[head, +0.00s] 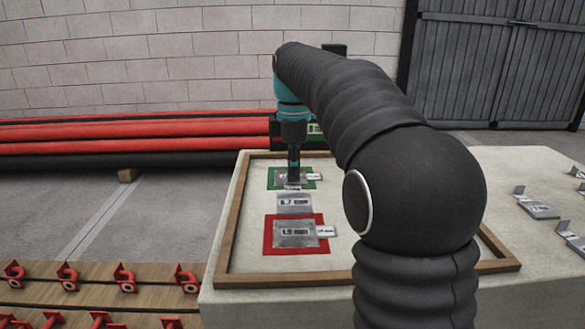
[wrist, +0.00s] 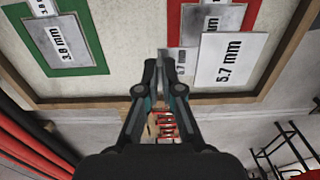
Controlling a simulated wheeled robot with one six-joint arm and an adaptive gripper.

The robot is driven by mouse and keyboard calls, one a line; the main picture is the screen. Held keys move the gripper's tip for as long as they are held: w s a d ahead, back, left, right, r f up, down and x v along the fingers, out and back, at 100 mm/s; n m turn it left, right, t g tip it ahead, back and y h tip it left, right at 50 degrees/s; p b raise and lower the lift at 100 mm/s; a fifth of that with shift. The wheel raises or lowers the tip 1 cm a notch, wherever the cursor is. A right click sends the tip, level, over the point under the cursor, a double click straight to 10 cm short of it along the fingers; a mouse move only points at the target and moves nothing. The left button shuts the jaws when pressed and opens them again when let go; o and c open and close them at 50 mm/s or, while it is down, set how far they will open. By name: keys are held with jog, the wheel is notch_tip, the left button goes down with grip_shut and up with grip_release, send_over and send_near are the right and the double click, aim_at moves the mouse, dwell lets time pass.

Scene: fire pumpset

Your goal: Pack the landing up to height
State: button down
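My gripper (head: 293,180) points down over the wood-rimmed tray (head: 232,215), near the green mat (head: 313,171). In the wrist view its fingers (wrist: 166,66) are close together on a narrow metal tab. The tab appears to belong to the grey plate marked 5.7 mm (wrist: 222,62), which looks nearer to the camera than the mats. In the head view this plate (head: 294,204) shows just below the fingers. The green mat bears a plate marked 3.8 mm (wrist: 58,42). The red mat (head: 270,240) bears a plate marked 1.9 mm (head: 294,232) with a label at its right.
The tray lies on a pale block (head: 480,300). Several metal pieces with upright tabs (head: 538,209) lie at its right side. Red pipes (head: 150,134) lie behind left. Red fittings (head: 68,275) stand on boards at lower left. My arm hides the tray's right part.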

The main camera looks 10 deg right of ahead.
aim_at(295, 184)
jog(key=shift+d+r+p, duration=0.1)
jog(key=shift+p, duration=0.2)
jog(key=shift+f+b, duration=1.8)
jog(key=shift+f, duration=1.2)
jog(key=shift+f, duration=0.6)
jog(key=c, duration=1.2)
grip_release()
jog(key=shift+c, duration=0.2)
notch_tip(295, 184, up, 12)
jog(key=shift+s, duration=0.1)
